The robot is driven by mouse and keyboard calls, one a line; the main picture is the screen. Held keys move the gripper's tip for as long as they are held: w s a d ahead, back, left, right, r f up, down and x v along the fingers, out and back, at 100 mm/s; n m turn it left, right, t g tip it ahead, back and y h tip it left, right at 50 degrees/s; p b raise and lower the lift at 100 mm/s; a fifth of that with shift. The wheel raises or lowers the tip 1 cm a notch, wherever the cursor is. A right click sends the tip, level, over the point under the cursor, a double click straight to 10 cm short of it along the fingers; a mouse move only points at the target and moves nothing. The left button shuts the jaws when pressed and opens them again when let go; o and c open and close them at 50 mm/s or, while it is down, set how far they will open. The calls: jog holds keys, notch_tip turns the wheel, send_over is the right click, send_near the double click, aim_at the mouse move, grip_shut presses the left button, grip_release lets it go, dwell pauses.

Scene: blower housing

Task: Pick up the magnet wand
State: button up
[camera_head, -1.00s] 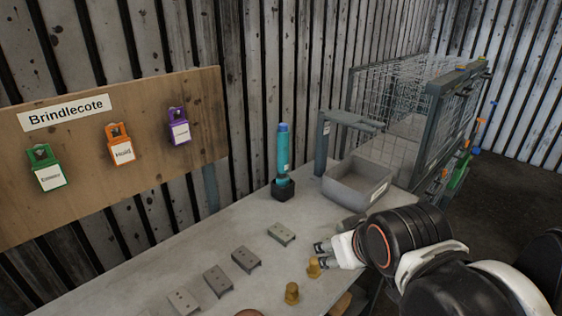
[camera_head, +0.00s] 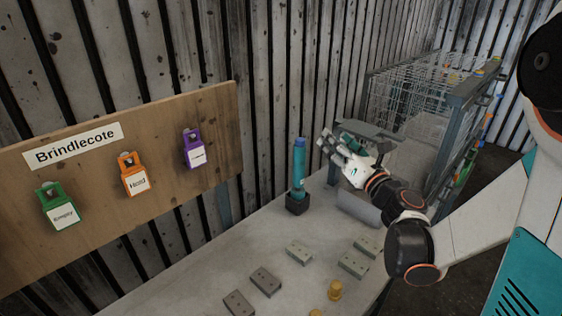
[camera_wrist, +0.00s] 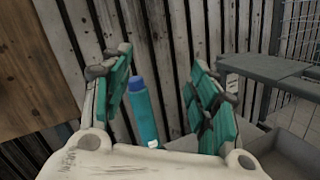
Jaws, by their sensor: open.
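The magnet wand (camera_head: 298,168) is a teal cylinder with a blue cap. It stands upright in a black square holder (camera_head: 297,202) on the bench near the wall. My gripper (camera_head: 331,142) is open and empty, a short way to the right of the wand's upper part in the head view. In the wrist view the wand (camera_wrist: 144,110) shows between and beyond the two teal-padded fingers (camera_wrist: 165,95), nearer the left finger. The holder is hidden in the wrist view.
A grey bin (camera_head: 357,207) stands right of the wand, partly behind my arm, by a grey stand (camera_head: 362,131). Several metal blocks (camera_head: 299,252) and a brass piece (camera_head: 335,290) lie on the bench (camera_head: 215,262). A wire cage (camera_head: 410,92) is behind. Tags hang on a wooden board (camera_head: 80,185).

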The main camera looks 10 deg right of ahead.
aim_at(304, 158)
notch_tip(304, 158, down, 7)
jog(key=s+a+n+g+y, duration=0.1)
jog(key=s+n+g+y, duration=0.2)
jog(key=n, duration=0.4)
jog(key=x, duration=0.3)
jog(key=b+x, duration=0.1)
jog(key=x, duration=0.6)
jog(key=shift+s+a+f+b, duration=0.1)
jog(key=shift+a+f+b, duration=0.1)
jog(key=shift+f+b, duration=0.15)
jog(key=x, duration=0.2)
jog(key=b+x, duration=0.1)
jog(key=x, duration=0.1)
jog(key=shift+a+f, duration=0.15)
jog(key=shift+f, duration=0.05)
grip_shut()
